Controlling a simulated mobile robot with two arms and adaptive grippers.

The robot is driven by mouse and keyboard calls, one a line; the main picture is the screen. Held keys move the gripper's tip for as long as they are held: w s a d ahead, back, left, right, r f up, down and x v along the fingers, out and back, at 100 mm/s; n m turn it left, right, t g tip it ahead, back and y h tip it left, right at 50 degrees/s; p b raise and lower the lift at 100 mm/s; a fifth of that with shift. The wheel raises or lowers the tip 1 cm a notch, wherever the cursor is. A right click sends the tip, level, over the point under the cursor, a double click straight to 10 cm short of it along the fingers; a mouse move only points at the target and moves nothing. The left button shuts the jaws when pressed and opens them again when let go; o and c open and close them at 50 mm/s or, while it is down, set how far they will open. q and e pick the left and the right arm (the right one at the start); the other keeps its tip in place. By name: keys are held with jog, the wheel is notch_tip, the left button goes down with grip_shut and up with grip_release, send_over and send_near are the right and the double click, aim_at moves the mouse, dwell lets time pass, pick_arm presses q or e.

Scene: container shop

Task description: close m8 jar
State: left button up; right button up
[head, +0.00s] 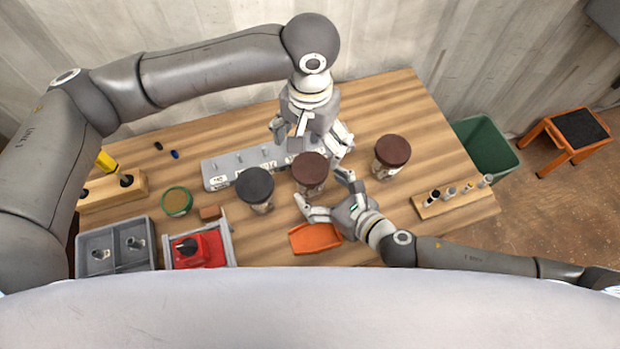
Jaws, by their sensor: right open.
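Three lidded jars stand on the wooden table: one with a dark grey lid (255,184), a middle one with a brown lid (310,168), and a right one with a brown lid (392,150). Their labels are too small to read, so I cannot tell which is m8. All three lids sit on top of their jars. My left gripper (309,140) hangs just behind the middle jar, fingers spread. My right gripper (322,190) is open in front of the middle jar, fingers pointing toward its body. I cannot tell whether either touches it.
A grey labelled rack (222,170) lies behind the jars. An orange tray (314,240), red device (200,249), grey bin (115,262) and green-rimmed round container (176,201) are nearer. A wooden holder (455,197) stands right; a green bin (488,148) is beyond the table.

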jog(key=shift+x, duration=1.05)
jog(key=c, duration=1.5)
grip_shut()
pick_arm(q)
jog(key=n, duration=1.3)
jog(key=shift+n, duration=0.3)
